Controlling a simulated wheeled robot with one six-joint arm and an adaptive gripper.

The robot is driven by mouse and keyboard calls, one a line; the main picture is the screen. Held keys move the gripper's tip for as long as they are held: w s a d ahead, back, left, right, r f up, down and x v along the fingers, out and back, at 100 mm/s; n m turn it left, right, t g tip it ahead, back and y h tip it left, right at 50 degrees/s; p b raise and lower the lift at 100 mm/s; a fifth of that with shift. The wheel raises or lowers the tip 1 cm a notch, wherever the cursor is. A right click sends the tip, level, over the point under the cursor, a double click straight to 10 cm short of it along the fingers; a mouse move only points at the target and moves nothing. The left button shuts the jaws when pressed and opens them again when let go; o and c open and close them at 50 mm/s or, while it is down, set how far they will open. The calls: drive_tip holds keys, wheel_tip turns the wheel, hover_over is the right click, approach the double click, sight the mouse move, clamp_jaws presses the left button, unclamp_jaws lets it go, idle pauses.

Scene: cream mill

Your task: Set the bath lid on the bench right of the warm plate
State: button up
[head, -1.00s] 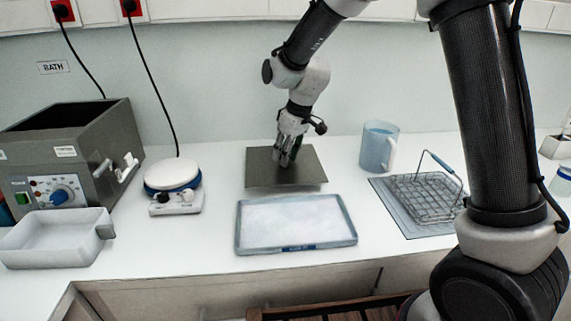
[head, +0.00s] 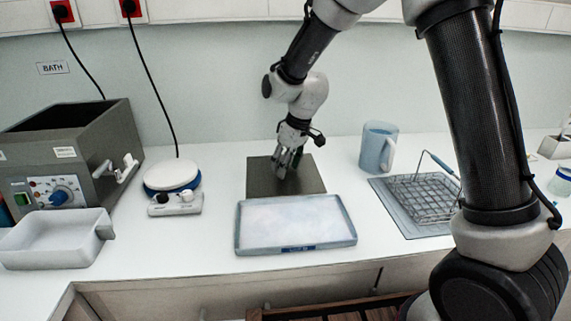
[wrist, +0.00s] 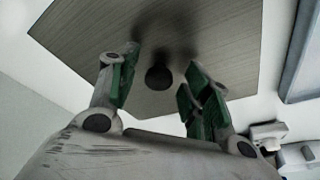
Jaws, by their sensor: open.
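The bath lid (head: 258,181) is a flat dark grey plate lying on the bench, right of the warm plate (head: 172,176) with its round white top and blue rim. The wrist view shows the lid (wrist: 215,40) with a round black knob (wrist: 158,77) on it. My gripper (head: 287,172) is just above the lid, pointing down. In the wrist view its green-padded fingers (wrist: 162,88) are spread apart, one on each side of the knob, with visible gaps. The bath (head: 75,150) at the far left has an open, uncovered top.
A tray of white material (head: 295,220) lies directly in front of the lid. A blue-grey jug (head: 377,148) and a wire basket (head: 428,198) on a mat stand to the right. A white tub (head: 50,245) stands at the left front. Bench between warm plate and lid is clear.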

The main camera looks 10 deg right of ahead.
drive_tip(key=v, duration=1.2)
drive_tip(key=s+d+r+m+t, duration=0.1)
drive_tip(key=s+d+r, duration=0.2)
drive_tip(key=d, duration=0.2)
drive_tip(key=s+d+r+m, duration=0.2)
drive_tip(key=s+d+r, duration=0.1)
drive_tip(key=d, duration=0.2)
drive_tip(key=s+d+m+h, duration=0.1)
drive_tip(key=s+d+m, duration=0.2)
drive_tip(key=s+d, duration=0.5)
drive_tip(key=s+d+m+t+h, duration=0.1)
drive_tip(key=s+d+m, duration=0.2)
drive_tip(key=s+d, duration=0.4)
drive_tip(key=s, duration=0.7)
drive_tip(key=shift+d+r, duration=0.15)
drive_tip(key=shift+d, duration=0.2)
